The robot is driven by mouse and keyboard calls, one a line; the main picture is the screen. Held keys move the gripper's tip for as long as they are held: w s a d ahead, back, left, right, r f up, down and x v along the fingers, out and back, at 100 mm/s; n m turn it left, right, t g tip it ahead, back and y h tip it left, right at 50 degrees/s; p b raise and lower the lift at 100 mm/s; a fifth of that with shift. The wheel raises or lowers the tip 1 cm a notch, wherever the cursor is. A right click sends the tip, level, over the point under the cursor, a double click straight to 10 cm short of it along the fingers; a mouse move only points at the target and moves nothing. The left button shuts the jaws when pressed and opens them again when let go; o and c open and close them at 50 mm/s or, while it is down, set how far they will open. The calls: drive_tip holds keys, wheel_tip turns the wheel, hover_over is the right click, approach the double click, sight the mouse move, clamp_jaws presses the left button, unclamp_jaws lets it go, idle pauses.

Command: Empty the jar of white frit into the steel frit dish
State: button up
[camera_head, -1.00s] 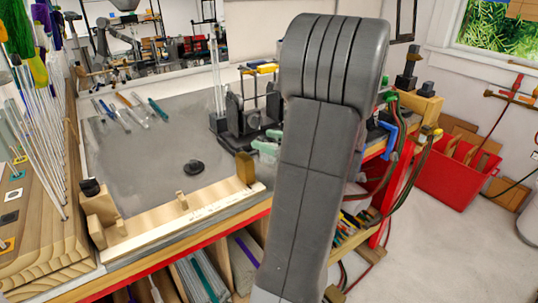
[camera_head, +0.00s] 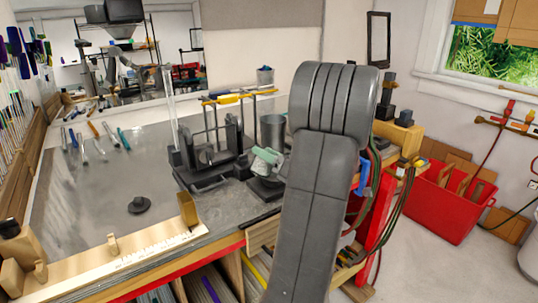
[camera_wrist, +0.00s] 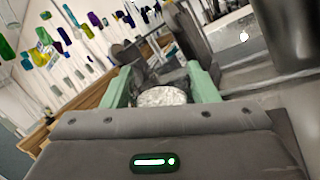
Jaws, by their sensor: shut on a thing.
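My gripper (camera_head: 266,158) has pale green fingers and is over the right part of the bench, beside my dark arm link. In the wrist view, my gripper (camera_wrist: 161,78) is shut on a small round thing with a speckled white face, which I take for the jar of white frit (camera_wrist: 163,97). Most of the jar is hidden by the gripper body, and its tilt is unclear. A grey metal cup (camera_head: 272,132) stands just behind the fingers. I cannot make out the steel frit dish with certainty in either view.
A black stand with upright rods (camera_head: 210,150) is left of my gripper. A small dark round piece (camera_head: 140,204) sits on the grey bench top (camera_head: 85,190), which is largely clear around it. A wooden ruler rail (camera_head: 120,265) runs along the front edge. Coloured rods lie at the back left.

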drive_tip(key=m+t+p, duration=0.1)
drive_tip(key=m, duration=0.1)
drive_tip(key=r+m+p, duration=0.1)
drive_tip(key=m, duration=0.1)
drive_tip(key=m+t+p, duration=0.1)
drive_tip(key=m, duration=0.1)
drive_tip(key=shift+w+d+r+t, duration=0.15)
drive_tip(key=shift+d+r+t, duration=0.05)
drive_tip(key=shift+r+t, duration=0.1)
drive_tip(key=shift+w+d+m+t+h+p, duration=0.15)
drive_tip(key=shift+m+t+h+p, duration=0.35)
drive_tip(key=shift+m+p, duration=1.05)
drive_tip(key=shift+m, duration=0.15)
drive_tip(key=shift+d+f, duration=0.1)
drive_tip(key=shift+w+d+f+m+t+b, duration=0.1)
drive_tip(key=shift+w+f+m+t+b, duration=0.1)
drive_tip(key=shift+m+t+b, duration=0.5)
drive_tip(key=shift+h+b, duration=0.3)
drive_tip(key=shift+b, duration=0.4)
drive_tip(key=shift+s+r+m+b, duration=0.1)
drive_tip(key=shift+r+m+b, duration=0.1)
drive_tip(key=shift+m+b, duration=0.35)
drive_tip(key=shift+r+m, duration=0.15)
drive_tip(key=shift+m, duration=0.1)
